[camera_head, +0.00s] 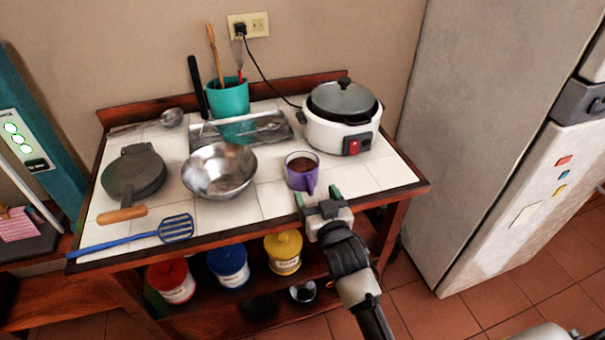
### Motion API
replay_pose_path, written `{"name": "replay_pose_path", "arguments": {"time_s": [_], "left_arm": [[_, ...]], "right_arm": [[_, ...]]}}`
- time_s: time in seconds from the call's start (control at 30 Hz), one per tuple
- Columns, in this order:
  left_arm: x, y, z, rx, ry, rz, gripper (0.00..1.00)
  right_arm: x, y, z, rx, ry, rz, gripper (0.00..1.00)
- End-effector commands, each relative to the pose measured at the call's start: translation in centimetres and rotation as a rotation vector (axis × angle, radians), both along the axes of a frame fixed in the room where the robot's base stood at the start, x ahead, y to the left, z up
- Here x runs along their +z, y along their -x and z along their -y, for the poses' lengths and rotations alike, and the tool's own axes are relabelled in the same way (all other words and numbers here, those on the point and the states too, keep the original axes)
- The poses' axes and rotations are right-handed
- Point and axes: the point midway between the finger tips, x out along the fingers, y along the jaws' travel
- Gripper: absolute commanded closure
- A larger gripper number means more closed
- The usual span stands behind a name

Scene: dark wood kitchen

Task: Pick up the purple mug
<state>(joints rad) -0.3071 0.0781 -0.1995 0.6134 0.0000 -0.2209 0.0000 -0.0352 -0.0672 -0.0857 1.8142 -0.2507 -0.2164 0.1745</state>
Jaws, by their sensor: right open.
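The purple mug (301,179) stands upright on the white tiled table top (351,180), near its front right. It has brown contents, and its handle points toward me. My right gripper (317,199) is just in front of the mug at the table's front edge, with its green-tipped fingers apart and nothing between them. The fingers are close to the handle; I cannot tell whether they touch it. My left gripper is not in view.
A metal bowl (219,171) is left of the mug, and a white cooker (341,134) is behind right. A blue spatula (130,240) and a dark waffle pan (134,173) lie left. A teal utensil pot (228,98) stands behind. A fridge (500,120) stands right.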

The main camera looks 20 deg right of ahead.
Motion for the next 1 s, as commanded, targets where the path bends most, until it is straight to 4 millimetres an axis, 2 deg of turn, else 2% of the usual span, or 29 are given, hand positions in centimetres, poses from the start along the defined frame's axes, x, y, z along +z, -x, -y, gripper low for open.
{"name": "replay_pose_path", "arguments": {"time_s": [0.33, 0.63, 1.0], "left_arm": [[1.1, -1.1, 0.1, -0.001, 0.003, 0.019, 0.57], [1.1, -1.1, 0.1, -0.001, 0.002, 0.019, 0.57], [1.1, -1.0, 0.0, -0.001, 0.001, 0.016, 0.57]], "right_arm": [[0.3, -4.6, -0.2, 0.0, -0.002, 0.001, 0.26], [0.2, -5.1, -0.2, 0.0, -0.001, 0.0, 0.26], [0.1, -5.1, -0.2, 0.0, -0.001, -0.001, 0.82]]}}
